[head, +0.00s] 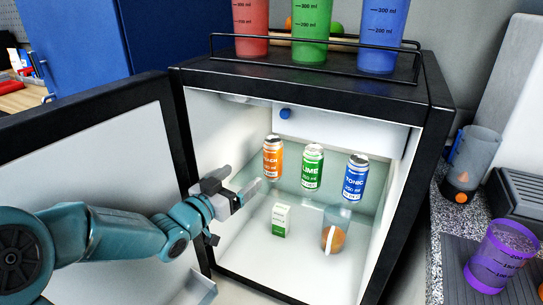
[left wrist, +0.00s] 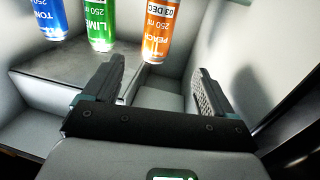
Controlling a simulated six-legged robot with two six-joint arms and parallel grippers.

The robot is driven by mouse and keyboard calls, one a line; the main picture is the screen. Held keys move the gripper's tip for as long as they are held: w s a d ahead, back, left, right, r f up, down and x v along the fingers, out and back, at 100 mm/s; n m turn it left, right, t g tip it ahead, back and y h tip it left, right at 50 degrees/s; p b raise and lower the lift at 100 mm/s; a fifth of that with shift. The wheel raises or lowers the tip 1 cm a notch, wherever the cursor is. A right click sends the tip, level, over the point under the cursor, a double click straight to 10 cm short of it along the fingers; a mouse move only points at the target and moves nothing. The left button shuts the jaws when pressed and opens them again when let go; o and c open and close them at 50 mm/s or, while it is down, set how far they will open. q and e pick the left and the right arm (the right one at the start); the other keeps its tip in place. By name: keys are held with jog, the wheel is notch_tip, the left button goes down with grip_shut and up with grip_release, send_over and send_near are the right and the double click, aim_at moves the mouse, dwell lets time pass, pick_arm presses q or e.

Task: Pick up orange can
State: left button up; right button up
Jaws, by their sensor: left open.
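The orange can (head: 273,158), labelled peach, stands on the glass shelf inside the open mini fridge (head: 300,277), leftmost of three cans. It also shows in the left wrist view (left wrist: 161,30), appearing upside down, ahead of the jaws and slightly left of their middle. My left gripper (head: 246,190) is open and empty at the fridge opening, lower left of the orange can and apart from it. Its two fingers (left wrist: 155,90) show in the left wrist view with nothing between them. My right gripper is not in view.
A green lime can (head: 312,167) and a blue tonic can (head: 354,178) stand right of the orange can. Below are a small carton (head: 281,220) and a container with something orange (head: 335,230). The open fridge door (head: 100,150) is at left. Cups stand on top.

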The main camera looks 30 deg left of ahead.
aim_at(277, 151)
pick_arm(q)
jog(key=w, duration=0.5)
jog(key=w+d, duration=0.1)
jog(key=w, duration=0.4)
jog(key=w+d, duration=0.1)
jog(key=w, duration=0.5)
jog(key=shift+f, duration=0.1)
jog(key=shift+s+d, duration=0.1)
jog(key=c, duration=1.3)
jog(key=shift+o, duration=0.2)
